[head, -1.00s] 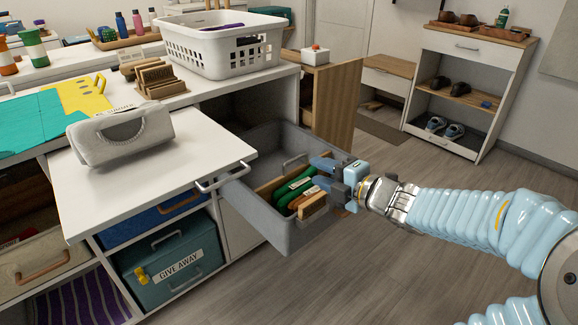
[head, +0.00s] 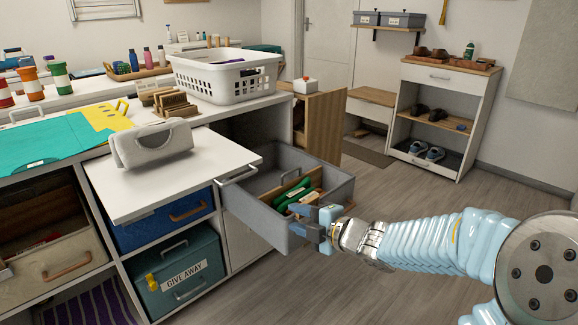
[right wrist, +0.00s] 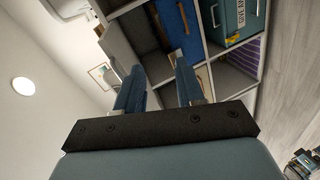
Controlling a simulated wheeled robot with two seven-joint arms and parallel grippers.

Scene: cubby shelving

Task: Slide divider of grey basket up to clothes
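The grey basket (head: 255,212) is pulled out of the cubby unit like a drawer, its metal handle at the left. A wooden divider (head: 290,188) stands across its inside. Green items (head: 293,195) lie on the near side of the divider, with a brown thing partly hidden by my gripper. The far side looks mostly empty. I cannot make out clothes in the basket. My right gripper (head: 304,217) is at the basket's near right wall, fingers pointing left; contact is unclear. In the right wrist view its fingers (right wrist: 158,85) are apart with nothing between them. My left gripper is out of view.
A white laundry basket (head: 225,88) stands on the counter. A teal "GIVE AWAY" box (head: 180,275) is below. The floor right of the basket is open.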

